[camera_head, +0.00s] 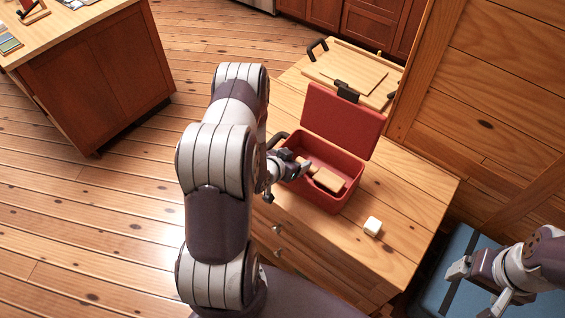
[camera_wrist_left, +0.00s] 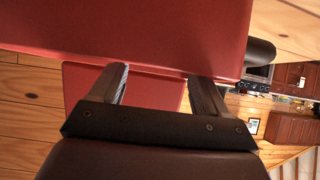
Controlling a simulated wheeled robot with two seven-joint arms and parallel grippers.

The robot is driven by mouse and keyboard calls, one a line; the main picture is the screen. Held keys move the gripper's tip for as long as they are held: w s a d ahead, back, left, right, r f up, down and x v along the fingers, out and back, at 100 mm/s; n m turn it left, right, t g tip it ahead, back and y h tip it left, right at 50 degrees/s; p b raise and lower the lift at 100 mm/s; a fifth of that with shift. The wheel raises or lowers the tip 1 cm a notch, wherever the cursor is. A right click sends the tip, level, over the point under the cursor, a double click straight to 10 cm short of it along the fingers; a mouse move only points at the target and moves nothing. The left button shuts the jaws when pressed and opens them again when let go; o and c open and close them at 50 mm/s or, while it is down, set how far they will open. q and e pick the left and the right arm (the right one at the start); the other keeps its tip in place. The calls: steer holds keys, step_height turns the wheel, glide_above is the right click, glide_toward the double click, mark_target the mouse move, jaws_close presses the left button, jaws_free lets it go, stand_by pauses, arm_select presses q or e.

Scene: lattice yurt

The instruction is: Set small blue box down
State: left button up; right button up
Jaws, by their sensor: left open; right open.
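I cannot make out a small blue box in either view. A red box (camera_head: 318,198) with its lid (camera_head: 343,118) raised stands on the wooden cabinet top. A tan block (camera_head: 328,180) lies inside it. My left gripper (camera_head: 288,180) is at the left side of the red box, near its rim. In the left wrist view its two fingers (camera_wrist_left: 158,82) are apart with nothing between them, and red surfaces fill the space beyond. My right gripper (camera_head: 478,286) is open and empty at the lower right, over a blue padded surface (camera_head: 428,285).
A wooden tray (camera_head: 352,72) with dark handles stands behind the box. A wooden wall (camera_head: 505,95) rises on the right. The cabinet top's front right is clear.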

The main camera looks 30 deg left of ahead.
arm_select(q)
steer(key=b+v, duration=0.1)
steer(key=v, duration=0.9)
steer(key=s+d+r+g, duration=0.8)
steer(key=d+r+g, duration=0.1)
steer(key=d+r, duration=0.3)
steer(key=shift+s+d+g+y, duration=0.3)
steer(key=shift+s+d+g, duration=0.1)
steer(key=shift+d, duration=0.3)
steer(key=shift+s, duration=0.1)
